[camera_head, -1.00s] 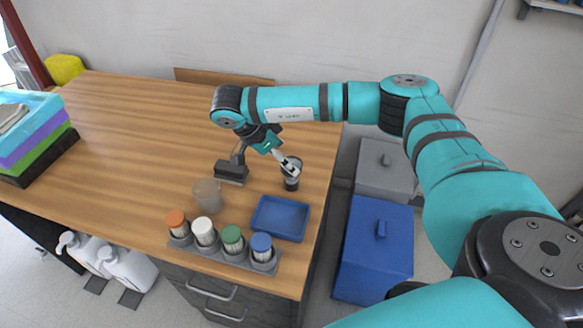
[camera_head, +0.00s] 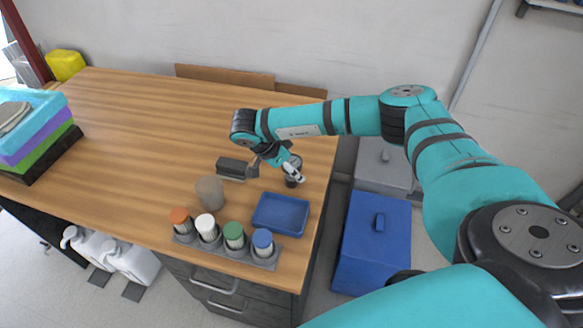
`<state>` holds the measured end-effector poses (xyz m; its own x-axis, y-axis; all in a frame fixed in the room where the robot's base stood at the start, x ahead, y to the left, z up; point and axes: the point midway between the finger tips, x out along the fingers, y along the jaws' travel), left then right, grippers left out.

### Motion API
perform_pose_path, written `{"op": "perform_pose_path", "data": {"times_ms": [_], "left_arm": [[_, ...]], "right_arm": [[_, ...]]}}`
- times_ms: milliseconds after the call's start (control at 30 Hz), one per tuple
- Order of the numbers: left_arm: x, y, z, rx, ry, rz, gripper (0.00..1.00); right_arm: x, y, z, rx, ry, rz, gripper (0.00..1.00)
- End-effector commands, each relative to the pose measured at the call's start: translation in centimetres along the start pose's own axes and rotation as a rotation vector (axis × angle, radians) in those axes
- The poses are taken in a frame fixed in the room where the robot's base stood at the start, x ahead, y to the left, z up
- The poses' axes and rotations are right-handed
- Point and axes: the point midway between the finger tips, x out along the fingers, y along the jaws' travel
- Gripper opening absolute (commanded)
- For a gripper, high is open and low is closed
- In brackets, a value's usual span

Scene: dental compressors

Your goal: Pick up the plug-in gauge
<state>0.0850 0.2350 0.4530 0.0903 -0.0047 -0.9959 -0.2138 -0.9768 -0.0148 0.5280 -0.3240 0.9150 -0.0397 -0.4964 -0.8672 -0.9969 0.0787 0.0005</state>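No part is clearly readable as the plug-in gauge. A small dark round item (camera_head: 291,182) stands on the table just left of the table's right edge, and it may be the gauge. My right gripper (camera_head: 292,171) comes down over it from the upper left, with a pale finger in front of it and partly hiding it. Whether the gripper touches it, and how far the fingers are apart, is too small to tell. My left gripper is not in view.
A dark block (camera_head: 231,167) lies left of the gripper. A brown-grey cup (camera_head: 209,193), a blue tray (camera_head: 281,229) and a grey rack (camera_head: 249,257) of several coloured-cap containers stand in front. Stacked coloured trays (camera_head: 35,140) are far left.

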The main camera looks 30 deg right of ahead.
Motion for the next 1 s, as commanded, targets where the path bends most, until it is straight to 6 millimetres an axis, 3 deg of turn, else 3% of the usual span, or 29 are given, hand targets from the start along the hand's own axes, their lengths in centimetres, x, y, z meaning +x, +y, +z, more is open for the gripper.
{"op": "perform_pose_path", "data": {"times_ms": [67, 300, 533, 600, 767, 1000], "left_arm": [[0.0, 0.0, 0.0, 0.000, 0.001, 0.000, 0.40], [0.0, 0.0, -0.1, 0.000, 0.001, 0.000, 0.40], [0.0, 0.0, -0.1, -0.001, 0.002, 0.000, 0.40], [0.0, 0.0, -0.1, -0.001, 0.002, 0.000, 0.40], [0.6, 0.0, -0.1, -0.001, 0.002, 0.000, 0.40], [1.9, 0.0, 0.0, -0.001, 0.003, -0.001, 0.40]], "right_arm": [[0.0, 0.0, 0.0, 0.000, 0.000, 0.000, 0.50], [0.0, 0.0, 0.0, 0.000, 0.000, 0.000, 0.18], [-0.1, 0.0, 0.0, 0.001, 0.000, -0.001, 0.14], [-0.1, 0.0, -0.1, 0.001, 0.000, -0.001, 0.01], [-1.5, -0.1, -0.8, 0.002, -0.002, -0.003, 0.00], [-5.6, -0.1, -3.2, 0.002, -0.002, -0.005, 0.00]]}}
